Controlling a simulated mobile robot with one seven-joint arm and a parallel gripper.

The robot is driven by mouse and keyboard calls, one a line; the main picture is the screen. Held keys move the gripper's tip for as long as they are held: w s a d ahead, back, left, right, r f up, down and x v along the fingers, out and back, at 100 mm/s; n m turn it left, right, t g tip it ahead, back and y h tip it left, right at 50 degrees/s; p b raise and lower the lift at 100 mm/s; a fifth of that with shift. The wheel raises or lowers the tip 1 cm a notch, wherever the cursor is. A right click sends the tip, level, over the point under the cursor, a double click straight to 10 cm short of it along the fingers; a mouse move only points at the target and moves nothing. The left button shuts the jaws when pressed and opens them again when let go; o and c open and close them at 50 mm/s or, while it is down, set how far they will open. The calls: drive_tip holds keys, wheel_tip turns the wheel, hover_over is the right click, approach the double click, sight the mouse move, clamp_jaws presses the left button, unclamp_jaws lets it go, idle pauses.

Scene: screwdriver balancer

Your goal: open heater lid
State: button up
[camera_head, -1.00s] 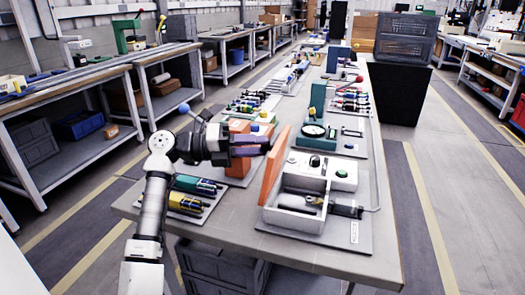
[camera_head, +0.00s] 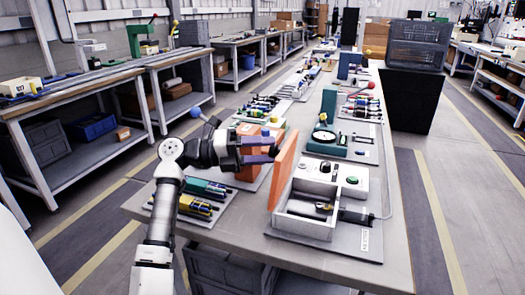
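The heater is a white open-topped box (camera_head: 305,226) on a grey base plate on the table. Its orange lid (camera_head: 285,170) stands nearly upright along the box's left side, so the box's inside shows. A dark tool end (camera_head: 310,210) lies inside the box. My gripper (camera_head: 266,150) is just left of the lid, near its upper part. Its two dark fingers are spread apart, pointing right towards the lid, with nothing seen between them. I cannot tell whether the fingertips touch the lid.
An orange block (camera_head: 256,165) stands behind my gripper. Screwdrivers (camera_head: 208,188) lie on a plate to its left. A white panel with buttons (camera_head: 336,175) adjoins the box. A green gauge stand (camera_head: 325,138) is behind. Bare table (camera_head: 395,245) lies to the right.

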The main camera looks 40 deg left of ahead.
drive_tip(key=b+v, duration=0.1)
drive_tip(key=v, duration=1.2)
drive_tip(key=shift+s+a+b, duration=0.2)
drive_tip(key=shift+a+b, duration=0.1)
drive_tip(key=shift+a, duration=0.05)
